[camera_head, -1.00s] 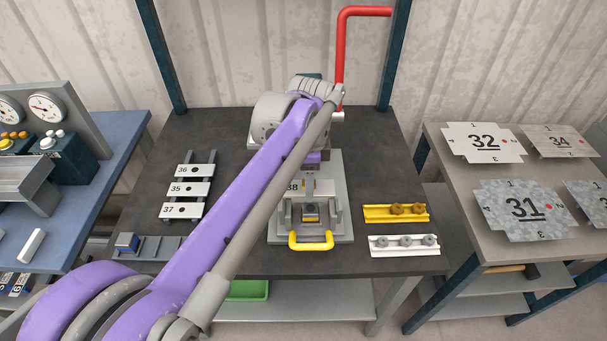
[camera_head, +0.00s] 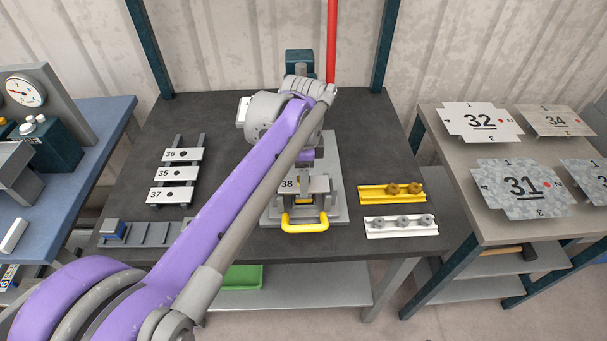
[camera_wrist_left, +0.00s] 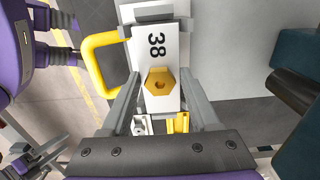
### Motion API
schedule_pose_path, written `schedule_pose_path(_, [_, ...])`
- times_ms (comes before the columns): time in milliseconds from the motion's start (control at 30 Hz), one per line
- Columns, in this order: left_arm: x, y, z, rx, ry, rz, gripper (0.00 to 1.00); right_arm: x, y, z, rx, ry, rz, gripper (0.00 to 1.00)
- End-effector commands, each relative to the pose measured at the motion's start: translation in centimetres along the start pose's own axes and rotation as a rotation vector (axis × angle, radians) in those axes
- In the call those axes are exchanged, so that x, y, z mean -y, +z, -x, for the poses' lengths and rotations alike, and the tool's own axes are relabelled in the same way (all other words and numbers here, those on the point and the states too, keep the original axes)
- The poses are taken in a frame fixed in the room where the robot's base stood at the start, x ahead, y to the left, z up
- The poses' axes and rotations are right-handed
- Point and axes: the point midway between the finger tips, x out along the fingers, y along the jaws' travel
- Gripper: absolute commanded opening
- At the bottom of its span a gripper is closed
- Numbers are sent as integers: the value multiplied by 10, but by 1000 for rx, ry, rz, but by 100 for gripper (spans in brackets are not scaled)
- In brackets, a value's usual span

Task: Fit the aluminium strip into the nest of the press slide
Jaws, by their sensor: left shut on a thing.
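The aluminium strip, marked 38 (camera_head: 289,184), lies level over the press slide (camera_head: 335,212) in the head view, just behind the slide's yellow handle (camera_head: 305,227). It covers the nest area, so I cannot tell if it is seated or just above. My left gripper (camera_head: 307,162) is shut on the strip from above; my own arm partly hides it. In the left wrist view the strip (camera_wrist_left: 157,45) sits between my two fingers, with a yellow-brown hexagonal piece with a hole showing at its near part. My right gripper is not in view.
Strips 36, 35 and 37 (camera_head: 173,174) lie on a rack at the left. Yellow (camera_head: 375,196) and white (camera_head: 380,230) holders with knobs are at the right. The press's red lever (camera_head: 332,45) rises behind my gripper. A grey slotted tray (camera_head: 155,234) is at front left.

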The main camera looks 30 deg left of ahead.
Motion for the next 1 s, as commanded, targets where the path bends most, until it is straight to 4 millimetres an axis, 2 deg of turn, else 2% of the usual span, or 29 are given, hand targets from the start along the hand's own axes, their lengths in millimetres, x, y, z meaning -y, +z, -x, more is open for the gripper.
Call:
schedule_pose_path(133, [0, 0, -7, 0, 0, 0, 1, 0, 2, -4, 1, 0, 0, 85])
schedule_pose_path(1000, [0, 0, -12, 0, 0, 0, 1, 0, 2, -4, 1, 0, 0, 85])
